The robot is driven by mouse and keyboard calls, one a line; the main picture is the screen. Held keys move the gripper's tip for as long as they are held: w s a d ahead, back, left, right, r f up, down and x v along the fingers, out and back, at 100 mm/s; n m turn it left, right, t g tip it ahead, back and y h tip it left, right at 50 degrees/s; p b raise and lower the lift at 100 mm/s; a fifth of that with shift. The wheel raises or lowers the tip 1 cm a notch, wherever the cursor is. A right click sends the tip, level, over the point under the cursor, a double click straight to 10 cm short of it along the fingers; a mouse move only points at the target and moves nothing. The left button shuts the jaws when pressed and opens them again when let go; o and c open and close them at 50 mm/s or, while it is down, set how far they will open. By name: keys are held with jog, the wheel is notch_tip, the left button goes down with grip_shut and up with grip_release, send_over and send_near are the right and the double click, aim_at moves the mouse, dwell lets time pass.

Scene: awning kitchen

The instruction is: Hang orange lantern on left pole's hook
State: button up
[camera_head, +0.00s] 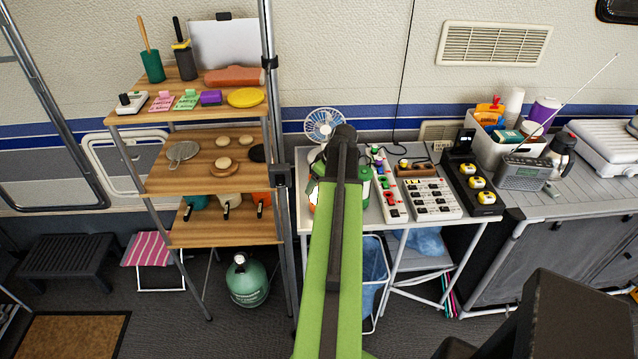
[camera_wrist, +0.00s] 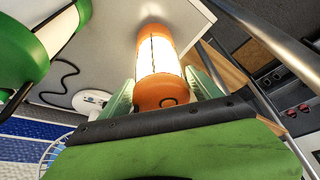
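The orange lantern (camera_wrist: 158,68), with orange ends and a glowing white middle, is between the two fingers of my gripper (camera_wrist: 161,84) in the wrist view. One finger lies close along each side of it; I cannot tell whether both press on it. Its far end is near the white tabletop, with a bright glow there. In the head view only an edge of the orange lantern (camera_head: 313,197) shows, left of my green arm. A metal pole (camera_head: 273,105) with dark clamps stands left of the table. I cannot make out a hook on it.
A green lantern (camera_wrist: 52,42) stands close beside the orange one; it also shows in the head view (camera_head: 364,186). A small fan (camera_head: 324,124) and power strips (camera_head: 434,199) are on the table. A loaded wooden shelf (camera_head: 210,165) stands just left of the pole.

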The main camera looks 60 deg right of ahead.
jog(key=shift+o, duration=0.7)
jog(key=d+p+v, duration=0.1)
jog(key=p+v, duration=1.5)
jog(key=v, duration=0.1)
jog(key=shift+s+a+r, duration=0.2)
jog(key=shift+s+a, duration=0.05)
jog(key=shift+s+f, duration=0.1)
